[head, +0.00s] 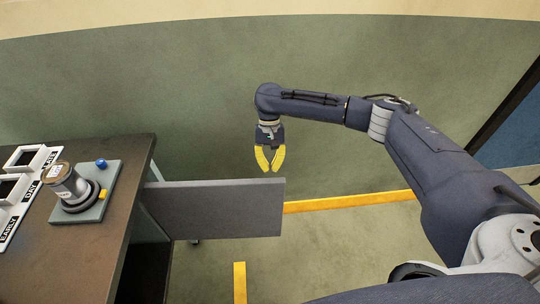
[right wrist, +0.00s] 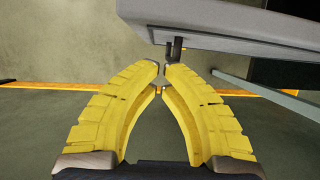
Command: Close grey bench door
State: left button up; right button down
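The grey bench door (head: 225,208) stands open, sticking out to the right from the side of the bench (head: 85,255). My right gripper (head: 270,170) has yellow fingers pointing down and is behind the door's far edge, near its free right end. In the right wrist view the fingertips (right wrist: 162,68) come together with almost no gap and nothing between them. The grey door also shows in that view (right wrist: 235,20), across the top right, close to the fingertips. I cannot tell whether they touch it. My left gripper is not in view.
On the bench top are a grey plate (head: 98,207) with a metal cylinder (head: 66,183) and a blue knob (head: 101,163), and a labelled white holder (head: 20,195) at the left. A green wall (head: 180,90) stands behind. The floor (head: 340,250) right of the door is clear.

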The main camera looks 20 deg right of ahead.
jog(key=shift+s+a, duration=0.2)
jog(key=shift+s, duration=0.45)
jog(key=shift+s+a, duration=0.15)
jog(key=shift+s, duration=0.5)
